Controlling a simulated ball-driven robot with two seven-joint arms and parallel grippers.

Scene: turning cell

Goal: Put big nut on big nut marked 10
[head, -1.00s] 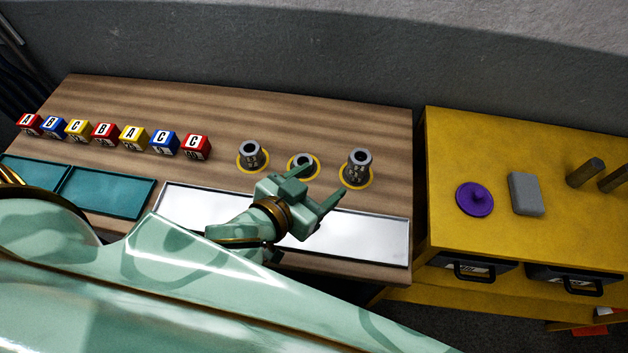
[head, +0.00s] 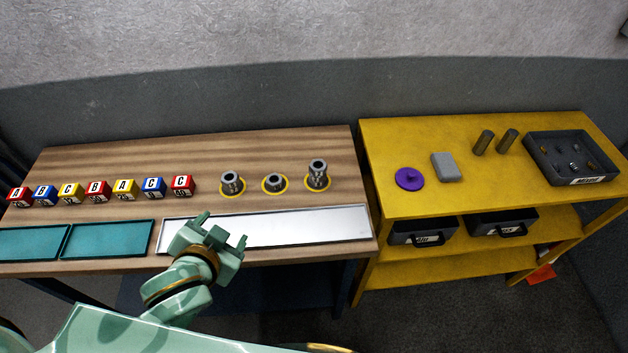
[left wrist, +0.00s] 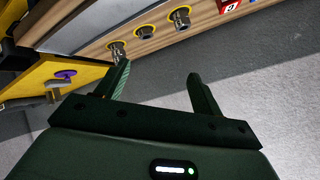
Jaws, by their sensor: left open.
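Three grey nut stacks stand on yellow rings on the wooden bench. The left stack (head: 231,183) is of middle height, the middle one (head: 274,182) is low, and the right one (head: 318,174) is tallest. They also show in the left wrist view: the tallest (left wrist: 116,48), the low one (left wrist: 145,32) and the middle-height one (left wrist: 178,17). Their marks are too small to read, so I cannot tell which is marked 10. My left gripper (head: 221,229) is open and empty, over the front of the bench, apart from the stacks. My right gripper is not in view.
A white strip (head: 300,228) and teal trays (head: 108,238) lie along the bench front. Lettered cubes (head: 125,190) stand in a row at left. The yellow shelf (head: 400,140) holds a purple disc (head: 409,179), grey block (head: 445,166), two posts and a dark parts tray (head: 530,152).

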